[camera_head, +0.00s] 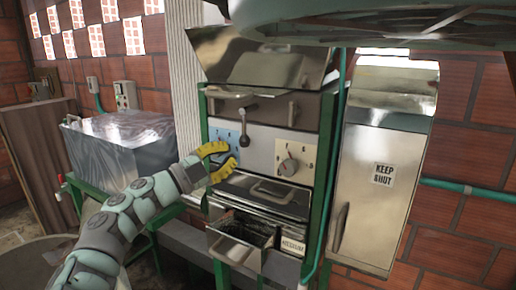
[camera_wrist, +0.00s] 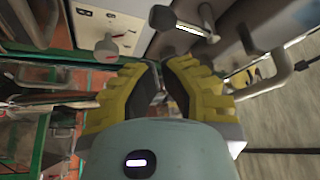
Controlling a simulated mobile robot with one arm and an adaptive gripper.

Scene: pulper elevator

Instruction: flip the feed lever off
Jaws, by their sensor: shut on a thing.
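My gripper (camera_head: 226,160) has yellow fingers and is at the lower part of the blue panel (camera_head: 222,135) on the machine's front. In the wrist view, the fingers (camera_wrist: 160,76) are closed in close to each other, with a thin gap between the tips. No feed label is readable.
A dial (camera_head: 287,167) sits on the pale panel further right. Below are a dark tray (camera_head: 262,195) and an open chute (camera_head: 241,240). A "KEEP SHUT" cabinet (camera_head: 377,205) stands at right.

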